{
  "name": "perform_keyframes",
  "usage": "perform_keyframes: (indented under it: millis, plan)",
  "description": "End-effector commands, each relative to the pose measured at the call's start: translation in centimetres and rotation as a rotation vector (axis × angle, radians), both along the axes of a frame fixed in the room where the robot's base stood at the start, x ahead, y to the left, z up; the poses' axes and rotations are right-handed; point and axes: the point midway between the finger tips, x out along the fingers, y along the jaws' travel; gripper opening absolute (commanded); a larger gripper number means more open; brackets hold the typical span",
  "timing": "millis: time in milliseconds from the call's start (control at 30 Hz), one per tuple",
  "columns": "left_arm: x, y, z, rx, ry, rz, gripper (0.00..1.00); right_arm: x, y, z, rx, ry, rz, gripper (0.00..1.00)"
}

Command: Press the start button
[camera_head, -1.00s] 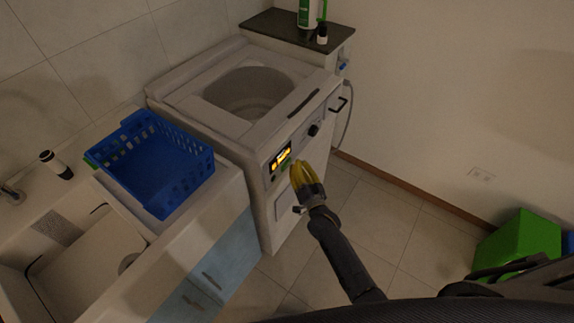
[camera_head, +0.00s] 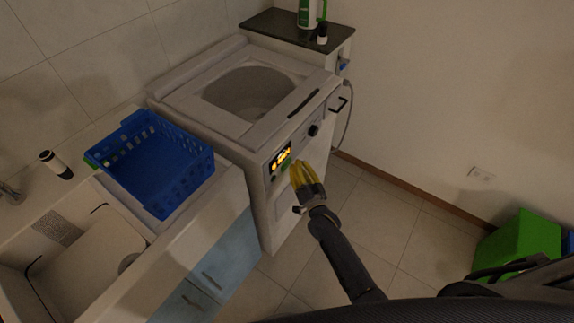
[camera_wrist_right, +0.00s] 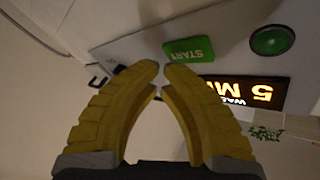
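The green rectangular START button (camera_wrist_right: 190,49) is on the washing machine's front panel, seen upside down in the right wrist view. It lies just beyond the fingertips; I cannot tell whether they touch it. In the head view a small green patch of it (camera_head: 285,167) shows beside the fingers. My right gripper (camera_wrist_right: 161,72) has yellow fingers with tips almost together and nothing between them. In the head view the right gripper (camera_head: 296,165) is in front of the panel of the white washing machine (camera_head: 225,122). My left gripper is not in view.
A lit display (camera_wrist_right: 240,92) with orange lettering and a round green button (camera_wrist_right: 273,41) are near START. A dark knob (camera_head: 314,130) is on the machine front. A blue basket (camera_head: 155,165) sits on the counter beside it. Open tiled floor (camera_head: 365,215) lies to the right.

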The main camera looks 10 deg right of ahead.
Motion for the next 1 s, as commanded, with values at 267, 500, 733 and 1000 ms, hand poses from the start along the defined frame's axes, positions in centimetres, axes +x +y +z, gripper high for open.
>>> perform_keyframes:
  millis: [267,500,733,1000]
  plan:
    - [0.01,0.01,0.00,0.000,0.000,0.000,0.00,0.12,0.10,0.00,0.000,0.000,0.000,0.00]
    - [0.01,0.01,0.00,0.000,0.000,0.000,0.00,0.58,0.53,0.04,0.000,-0.001,-0.001,0.00]
    - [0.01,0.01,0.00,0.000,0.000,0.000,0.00,0.62,0.59,0.02,0.000,0.000,0.000,0.00]
    - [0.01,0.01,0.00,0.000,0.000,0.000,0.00,0.64,0.63,0.01,0.000,0.000,0.000,0.00]
